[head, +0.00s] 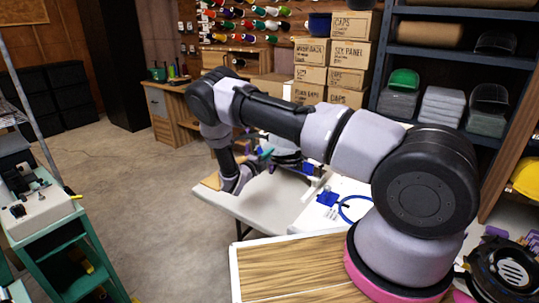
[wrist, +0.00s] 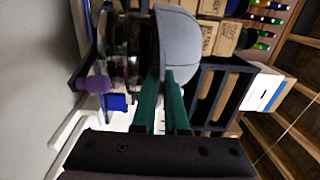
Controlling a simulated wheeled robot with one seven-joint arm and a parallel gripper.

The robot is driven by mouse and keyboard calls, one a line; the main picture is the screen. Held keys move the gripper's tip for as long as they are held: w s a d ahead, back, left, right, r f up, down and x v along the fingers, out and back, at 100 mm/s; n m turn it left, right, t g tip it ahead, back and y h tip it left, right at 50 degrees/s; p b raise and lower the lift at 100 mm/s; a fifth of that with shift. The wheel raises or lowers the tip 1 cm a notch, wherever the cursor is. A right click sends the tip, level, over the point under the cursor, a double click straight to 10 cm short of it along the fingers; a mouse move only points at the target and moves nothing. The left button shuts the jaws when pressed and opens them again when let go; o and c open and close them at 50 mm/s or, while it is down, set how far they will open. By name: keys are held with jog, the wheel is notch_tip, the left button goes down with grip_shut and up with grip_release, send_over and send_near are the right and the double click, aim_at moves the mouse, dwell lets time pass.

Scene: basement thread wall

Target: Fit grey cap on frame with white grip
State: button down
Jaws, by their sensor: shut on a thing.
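My gripper (head: 264,154) is over the white table in the head view, partly behind my arm. In the wrist view its green fingers (wrist: 165,85) are shut on a grey cap (wrist: 178,38), held with its rounded crown to the right. A dark round frame (wrist: 124,50) with a purple grip (wrist: 95,85) is just left of the cap. I cannot tell whether cap and frame touch. In the head view the cap (head: 284,141) is small and mostly hidden by my arm. I cannot make out a white grip clearly.
The white table (head: 235,206) has a clear front left corner. A blue clip (head: 327,198) and a blue cable loop (head: 355,208) lie on its right part. Cardboard boxes (head: 350,52) stack behind. A shelf holds grey folded goods and a green cap (head: 404,80).

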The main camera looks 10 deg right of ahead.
jog(key=shift+f, duration=1.2)
dwell(0.5)
jog(key=c, duration=0.9)
grip_release()
